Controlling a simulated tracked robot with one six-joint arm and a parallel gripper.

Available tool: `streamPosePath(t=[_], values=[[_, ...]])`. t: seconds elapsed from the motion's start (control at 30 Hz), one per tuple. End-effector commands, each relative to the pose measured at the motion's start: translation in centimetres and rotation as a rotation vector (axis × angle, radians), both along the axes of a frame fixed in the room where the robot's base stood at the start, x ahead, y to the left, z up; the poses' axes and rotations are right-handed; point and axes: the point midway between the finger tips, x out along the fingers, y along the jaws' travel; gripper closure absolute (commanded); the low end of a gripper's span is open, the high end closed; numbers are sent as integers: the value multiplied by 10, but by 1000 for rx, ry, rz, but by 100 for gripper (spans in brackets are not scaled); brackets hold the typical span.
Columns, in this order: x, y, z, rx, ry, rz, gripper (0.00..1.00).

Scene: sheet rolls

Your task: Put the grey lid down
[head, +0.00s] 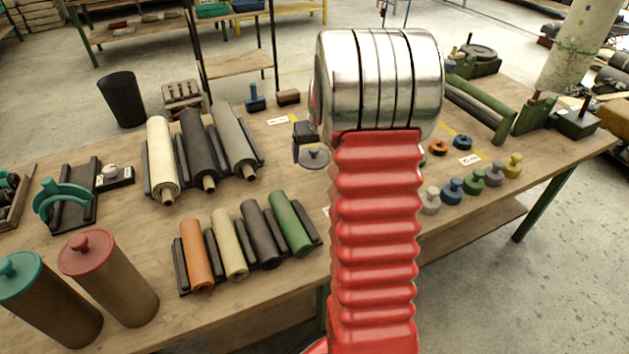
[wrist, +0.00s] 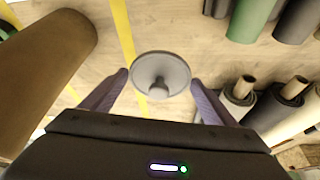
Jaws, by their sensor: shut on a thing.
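The grey lid (head: 314,158) is a round disc with a knob, in front of my arm's tip in the head view. It also shows in the wrist view as a pale grey disc (wrist: 160,66) between my fingers, over the wooden table (wrist: 215,50). My gripper (wrist: 159,82) is shut on the lid; it shows as a small dark shape (head: 306,136) in the head view, partly hidden behind my wrist. I cannot tell how high the lid is above the table.
Three large rolls (head: 202,148) lie on a rack left of the lid, with several smaller rolls (head: 247,240) in front. Two brown tubes with teal (head: 12,264) and red (head: 86,250) lids stand front left. Coloured knobbed pieces (head: 474,181) stand at the right. Bare tabletop (head: 285,180) lies around the lid.

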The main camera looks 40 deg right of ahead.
Motion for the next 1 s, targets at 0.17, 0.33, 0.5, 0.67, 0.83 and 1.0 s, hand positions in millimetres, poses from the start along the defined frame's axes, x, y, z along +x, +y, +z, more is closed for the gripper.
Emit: streamPosePath(t=[0.17, 0.33, 0.5, 0.67, 0.83, 1.0], values=[[-7, -9, 0, 0, 0, -19, 41], [-10, -12, -6, 0, 1, -26, 41], [-11, -12, -30, 3, 3, -29, 41], [-11, -13, -54, 2, 2, -28, 41], [-10, -13, -63, 0, 0, -28, 41], [-10, -14, -63, 0, 0, -28, 41]])
